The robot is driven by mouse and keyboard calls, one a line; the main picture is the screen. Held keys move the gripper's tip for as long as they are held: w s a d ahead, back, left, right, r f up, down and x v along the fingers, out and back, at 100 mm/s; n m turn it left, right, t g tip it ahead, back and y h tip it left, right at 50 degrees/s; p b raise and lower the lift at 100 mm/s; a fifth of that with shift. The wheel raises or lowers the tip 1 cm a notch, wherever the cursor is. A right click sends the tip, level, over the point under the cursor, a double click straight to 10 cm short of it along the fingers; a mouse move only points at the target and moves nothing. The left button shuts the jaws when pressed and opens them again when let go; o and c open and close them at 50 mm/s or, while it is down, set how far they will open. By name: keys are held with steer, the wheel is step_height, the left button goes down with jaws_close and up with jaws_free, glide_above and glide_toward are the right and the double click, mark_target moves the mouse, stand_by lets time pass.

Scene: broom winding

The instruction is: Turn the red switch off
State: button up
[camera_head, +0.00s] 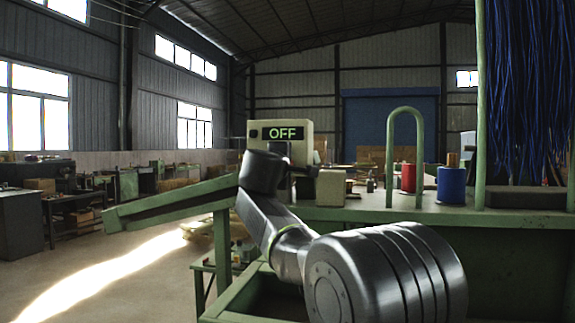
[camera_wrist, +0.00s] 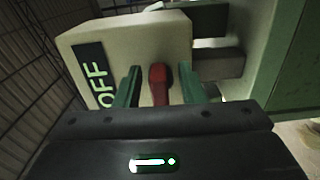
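The switch box (camera_head: 300,126) is a cream box with a dark panel reading "OFF" in the head view. It also shows in the wrist view (camera_wrist: 125,45), tilted. The red switch (camera_wrist: 160,84) is a small red lever on the box face in the wrist view. In the head view my arm hides most of it. My gripper (camera_wrist: 164,82) is open, with its two green fingers on either side of the red lever. A gap shows between the lever and each finger, so it is not clamped. Whether the fingertips touch the box cannot be told.
A green workbench (camera_head: 350,214) extends right of the box. On it stand a green hoop (camera_head: 390,150), a red spool (camera_head: 408,178) and a blue spool (camera_head: 451,185). Blue strands (camera_head: 525,80) hang at the right. A green sloping rail (camera_head: 165,207) reaches out left. The floor at left is open.

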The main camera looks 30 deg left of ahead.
steer(key=b+v, duration=0.1)
steer(key=v, duration=1.2)
steer(key=shift+s+b, duration=0.35)
steer(key=shift+b, duration=0.05)
steer(key=p+x, duration=0.2)
steer(key=x, duration=1.1)
steer(key=shift+w, duration=0.4)
